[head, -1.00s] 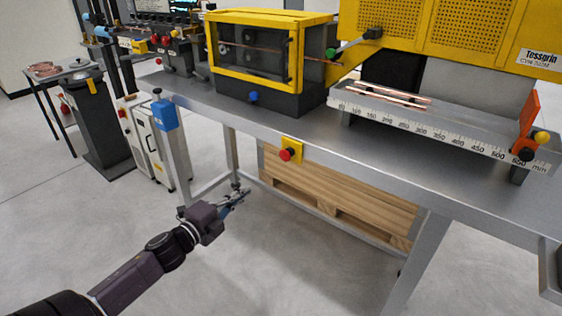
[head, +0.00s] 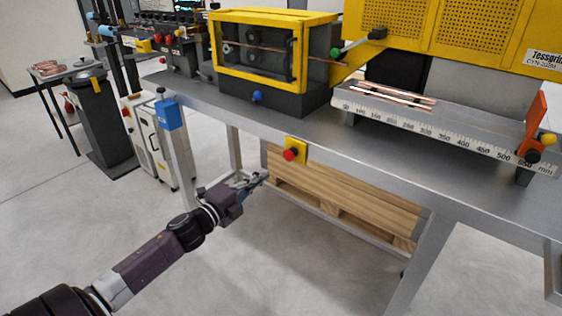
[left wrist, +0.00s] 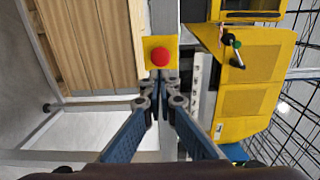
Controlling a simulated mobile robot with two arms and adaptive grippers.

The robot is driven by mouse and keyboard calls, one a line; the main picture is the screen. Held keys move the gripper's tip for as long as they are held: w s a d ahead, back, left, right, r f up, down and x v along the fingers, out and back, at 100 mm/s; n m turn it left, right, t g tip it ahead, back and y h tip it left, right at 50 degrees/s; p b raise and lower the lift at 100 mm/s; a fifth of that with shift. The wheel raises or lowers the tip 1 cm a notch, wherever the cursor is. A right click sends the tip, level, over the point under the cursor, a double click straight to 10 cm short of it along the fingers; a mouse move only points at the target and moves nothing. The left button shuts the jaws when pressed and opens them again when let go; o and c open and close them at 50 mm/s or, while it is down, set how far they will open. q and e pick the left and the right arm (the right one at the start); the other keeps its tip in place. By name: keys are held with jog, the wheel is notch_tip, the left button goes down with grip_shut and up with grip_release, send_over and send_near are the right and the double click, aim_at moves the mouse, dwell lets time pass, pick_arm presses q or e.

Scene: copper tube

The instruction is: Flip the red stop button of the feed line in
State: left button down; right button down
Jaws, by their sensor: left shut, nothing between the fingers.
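The red stop button (head: 289,155) sits on a yellow plate (head: 300,147) on the front edge of the steel bench. In the left wrist view the red button (left wrist: 160,57) is just beyond my fingertips, centred above them in the picture. My left gripper (head: 262,179) is shut and empty. It is in front of the bench, below and to the left of the button, with a gap between them. In the left wrist view the fingertips (left wrist: 160,86) come together below the yellow plate. My right gripper is in neither view.
The bench (head: 390,160) carries a yellow-framed guard box (head: 262,60) and a measuring rail with copper tubes (head: 395,93). A wooden pallet (head: 340,193) stands beneath it. A blue box (head: 168,115) hangs on the bench's left end. The floor before the bench is clear.

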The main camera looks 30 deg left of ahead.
aim_at(287, 157)
pick_arm(q)
jog(key=shift+w+d+p, duration=0.2)
jog(key=shift+w+p, duration=0.1)
jog(key=shift+w, duration=2.1)
jog(key=shift+w+d+p, duration=0.15)
jog(key=shift+w+p, duration=0.15)
jog(key=shift+w, duration=2.05)
